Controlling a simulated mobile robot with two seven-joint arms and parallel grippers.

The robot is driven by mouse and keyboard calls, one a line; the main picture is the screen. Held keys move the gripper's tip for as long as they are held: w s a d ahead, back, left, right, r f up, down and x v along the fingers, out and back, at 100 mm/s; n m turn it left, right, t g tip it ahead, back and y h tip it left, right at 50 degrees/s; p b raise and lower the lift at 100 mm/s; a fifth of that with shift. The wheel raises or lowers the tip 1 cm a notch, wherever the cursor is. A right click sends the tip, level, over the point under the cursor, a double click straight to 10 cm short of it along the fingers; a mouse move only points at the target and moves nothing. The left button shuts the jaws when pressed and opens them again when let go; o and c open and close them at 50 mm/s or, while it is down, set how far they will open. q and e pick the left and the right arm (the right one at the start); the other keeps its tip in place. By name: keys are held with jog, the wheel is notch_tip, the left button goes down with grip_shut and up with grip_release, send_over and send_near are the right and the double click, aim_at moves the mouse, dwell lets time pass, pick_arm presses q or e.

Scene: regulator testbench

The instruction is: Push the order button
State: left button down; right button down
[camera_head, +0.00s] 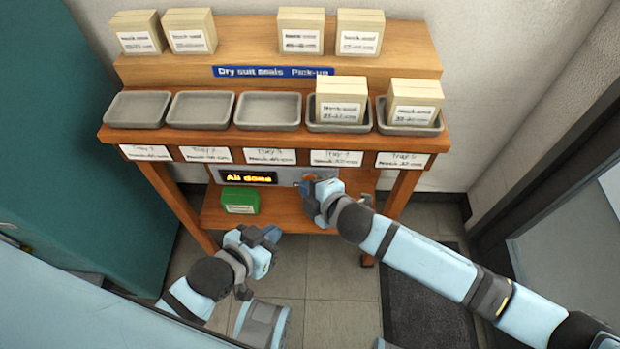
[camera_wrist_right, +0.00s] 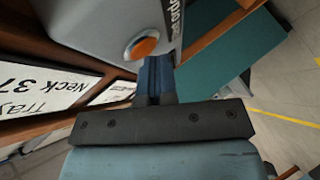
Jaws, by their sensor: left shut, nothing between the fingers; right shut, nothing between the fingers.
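The order button is a round orange button (camera_wrist_right: 143,47) on a grey panel in the right wrist view. In the head view the button (camera_head: 311,177) shows on the panel under the tray shelf, just above my right gripper (camera_head: 305,188). My right gripper's shut blue fingers (camera_wrist_right: 156,72) reach up to the panel beside the button's lower right edge. I cannot tell whether they touch it. The display (camera_head: 247,177) left of the button reads "All done" in yellow. My left gripper (camera_head: 268,236) is shut and empty in front of the bench, below the green box.
The wooden bench (camera_head: 420,143) holds several grey trays (camera_head: 203,108); the two right ones contain cream boxes. More cream boxes (camera_head: 361,32) stand on the top shelf. A green box (camera_head: 240,199) sits on the lower shelf. A teal cabinet (camera_head: 90,130) stands at left.

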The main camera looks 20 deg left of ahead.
dwell(0.3)
jog(key=shift+s+d+p, duration=0.3)
jog(key=shift+s+p, duration=0.25)
jog(key=shift+s, duration=0.25)
jog(key=s+p, duration=0.1)
jog(key=s, duration=0.1)
jog(key=s+d+p, duration=0.1)
jog(key=s, duration=0.2)
jog(key=shift+d, duration=0.15)
jog(key=shift+w+d, duration=0.1)
dwell(0.4)
